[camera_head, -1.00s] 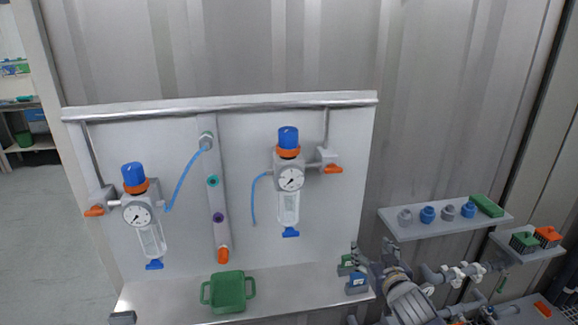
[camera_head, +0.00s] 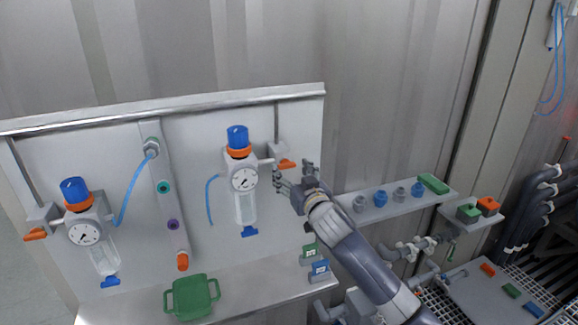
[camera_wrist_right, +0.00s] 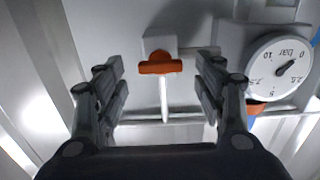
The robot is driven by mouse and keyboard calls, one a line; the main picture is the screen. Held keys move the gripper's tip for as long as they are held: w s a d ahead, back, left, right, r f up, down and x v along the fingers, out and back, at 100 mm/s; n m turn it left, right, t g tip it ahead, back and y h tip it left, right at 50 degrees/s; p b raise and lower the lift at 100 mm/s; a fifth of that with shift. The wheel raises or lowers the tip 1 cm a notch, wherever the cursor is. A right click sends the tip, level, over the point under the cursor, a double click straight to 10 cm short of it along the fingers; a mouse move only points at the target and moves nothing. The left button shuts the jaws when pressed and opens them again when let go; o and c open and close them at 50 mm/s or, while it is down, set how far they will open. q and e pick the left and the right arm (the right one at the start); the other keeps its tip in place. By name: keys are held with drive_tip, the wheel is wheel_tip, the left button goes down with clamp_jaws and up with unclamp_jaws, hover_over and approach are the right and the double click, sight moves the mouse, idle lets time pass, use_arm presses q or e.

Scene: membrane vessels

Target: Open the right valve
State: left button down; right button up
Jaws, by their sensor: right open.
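The right valve has an orange handle (camera_head: 286,164) on a grey block (camera_head: 277,152) at the upper right of the white panel. Its pipe joins the right filter regulator (camera_head: 243,178), which has a blue knob and a round gauge. My right gripper (camera_head: 292,177) is close to the valve, just below and right of the handle. In the right wrist view the orange handle (camera_wrist_right: 160,67) lies crosswise ahead, between the two spread fingers of the gripper (camera_wrist_right: 163,82). The fingers are open and hold nothing. My left gripper is not in view.
A left regulator (camera_head: 83,232) with its own orange valve handle (camera_head: 36,234) is on the same panel. A green bin (camera_head: 191,297) sits on the ledge below. A shelf (camera_head: 402,208) with blue and grey knobs is right of the panel.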

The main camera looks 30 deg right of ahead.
drive_tip(key=shift+x, duration=1.1)
drive_tip(key=shift+c, duration=0.5)
drive_tip(key=c, duration=1)
drive_tip(key=shift+o, duration=0.2)
drive_tip(key=shift+n, duration=0.3)
drive_tip(key=n+p, duration=0.1)
drive_tip(key=n, duration=0.1)
drive_tip(key=shift+r+n, duration=0.1)
drive_tip(key=shift+n, duration=0.2)
drive_tip(key=n+p, duration=0.1)
drive_tip(key=n, duration=0.3)
drive_tip(key=n+p, duration=0.1)
drive_tip(key=n, duration=0.4)
drive_tip(key=shift+a+n+p, duration=0.1)
drive_tip(key=shift+n+p, duration=0.5)
drive_tip(key=shift+n, duration=1.3)
